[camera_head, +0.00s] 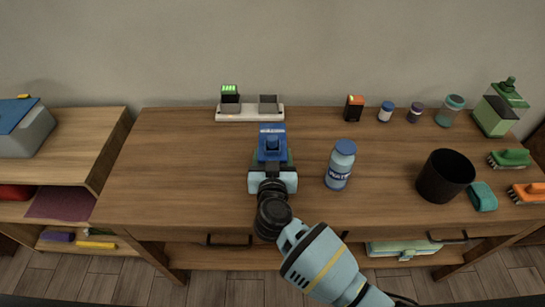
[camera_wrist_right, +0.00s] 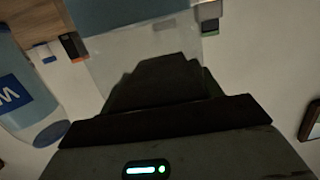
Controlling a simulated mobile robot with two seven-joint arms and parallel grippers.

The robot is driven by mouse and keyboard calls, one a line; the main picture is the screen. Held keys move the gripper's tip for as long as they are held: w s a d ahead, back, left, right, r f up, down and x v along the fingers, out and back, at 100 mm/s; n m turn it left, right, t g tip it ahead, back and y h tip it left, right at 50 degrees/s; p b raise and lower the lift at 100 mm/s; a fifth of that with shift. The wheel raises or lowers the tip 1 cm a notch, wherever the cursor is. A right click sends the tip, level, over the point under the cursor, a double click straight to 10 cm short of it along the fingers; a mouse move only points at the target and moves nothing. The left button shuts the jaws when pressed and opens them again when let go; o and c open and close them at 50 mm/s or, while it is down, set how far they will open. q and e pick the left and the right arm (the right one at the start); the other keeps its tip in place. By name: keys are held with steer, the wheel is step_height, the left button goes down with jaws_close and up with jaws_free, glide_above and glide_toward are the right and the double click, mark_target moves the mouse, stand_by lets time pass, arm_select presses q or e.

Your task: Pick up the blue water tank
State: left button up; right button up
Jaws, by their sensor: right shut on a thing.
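The blue water tank (camera_head: 271,133) is near the middle of the wooden table in the head view, in front of the charger. In the right wrist view the tank (camera_wrist_right: 135,18) fills the upper middle, blue above a clear, pale part. My right gripper (camera_head: 272,170) is shut on the near end of the tank. The fingers (camera_wrist_right: 160,75) reach up to it in the wrist view and hide part of it. I cannot tell whether the tank touches the tabletop. My left gripper is not in view.
A water bottle (camera_head: 340,165) stands close to the right of my gripper. The white charger (camera_head: 250,113) lies behind the tank. A black cup (camera_head: 445,176), a teal sponge (camera_head: 482,196) and brushes are farther right. The table's left part is clear.

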steer(key=shift+r+p, duration=0.7)
steer(key=shift+r, duration=1.2)
steer(key=p, duration=0.2)
glide_toward(273, 147)
steer(key=shift+s+f, duration=1.6)
steer(key=shift+f, duration=0.25)
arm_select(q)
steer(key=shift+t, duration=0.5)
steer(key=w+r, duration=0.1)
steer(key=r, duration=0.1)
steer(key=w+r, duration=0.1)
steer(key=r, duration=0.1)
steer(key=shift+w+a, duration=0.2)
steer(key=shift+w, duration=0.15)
